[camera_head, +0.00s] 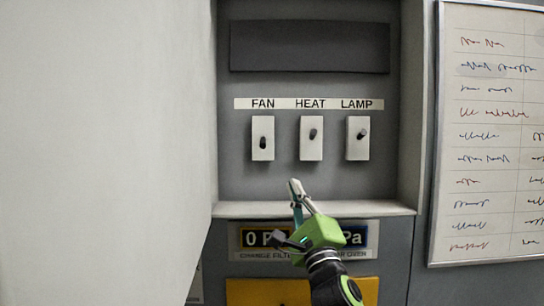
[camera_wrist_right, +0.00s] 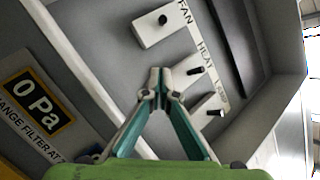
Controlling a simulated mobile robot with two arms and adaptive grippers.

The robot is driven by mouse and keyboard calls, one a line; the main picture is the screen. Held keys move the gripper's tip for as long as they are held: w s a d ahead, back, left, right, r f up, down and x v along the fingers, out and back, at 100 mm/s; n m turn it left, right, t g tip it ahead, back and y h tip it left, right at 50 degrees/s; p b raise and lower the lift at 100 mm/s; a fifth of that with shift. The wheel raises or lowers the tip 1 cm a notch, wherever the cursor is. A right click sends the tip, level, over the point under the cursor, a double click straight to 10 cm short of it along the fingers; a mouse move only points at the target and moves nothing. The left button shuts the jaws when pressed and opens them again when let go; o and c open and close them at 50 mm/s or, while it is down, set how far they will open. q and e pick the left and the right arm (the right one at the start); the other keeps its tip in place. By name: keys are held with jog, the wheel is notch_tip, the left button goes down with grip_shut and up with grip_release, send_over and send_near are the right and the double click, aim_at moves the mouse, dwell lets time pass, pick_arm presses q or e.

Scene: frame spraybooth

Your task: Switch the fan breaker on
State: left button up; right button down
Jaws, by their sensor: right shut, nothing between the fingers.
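The fan breaker (camera_head: 256,150) is a pale upright plate under the FAN label, left of two like it. Its dark lever (camera_head: 263,143) sits lower on its plate than the levers of the other two. In the right wrist view the fan breaker (camera_wrist_right: 150,32) is at the top, beyond the fingertips. My right gripper (camera_head: 295,185), green with grey tips, is shut and empty. It is below the switch row, under the gap between FAN and HEAT, apart from the plates. It also shows in the right wrist view (camera_wrist_right: 160,78). My left gripper is not in view.
The heat breaker (camera_head: 311,150) and lamp breaker (camera_head: 357,151) stand to the right of it. A ledge (camera_head: 380,208) runs below the recess, above a pressure display (camera_head: 250,240) partly covered by my gripper. A large pale panel (camera_head: 100,130) fills the left; a whiteboard (camera_head: 490,130) is right.

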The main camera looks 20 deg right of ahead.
aim_at(263, 142)
jog(key=w+a+r+p, duration=0.1)
jog(key=w+r, duration=0.1)
jog(key=w+r+p, duration=0.2)
jog(key=w, duration=0.1)
jog(key=w+a+r+p, duration=0.1)
jog(key=w+r+p, duration=0.1)
jog(key=w+r, duration=0.1)
jog(key=shift+w+a+r, duration=0.1)
jog(key=shift+w+a, duration=0.05)
jog(key=shift+a, duration=0.2)
jog(key=shift+a+r, duration=0.15)
jog(key=shift+a, duration=0.2)
jog(key=shift+d, duration=0.15)
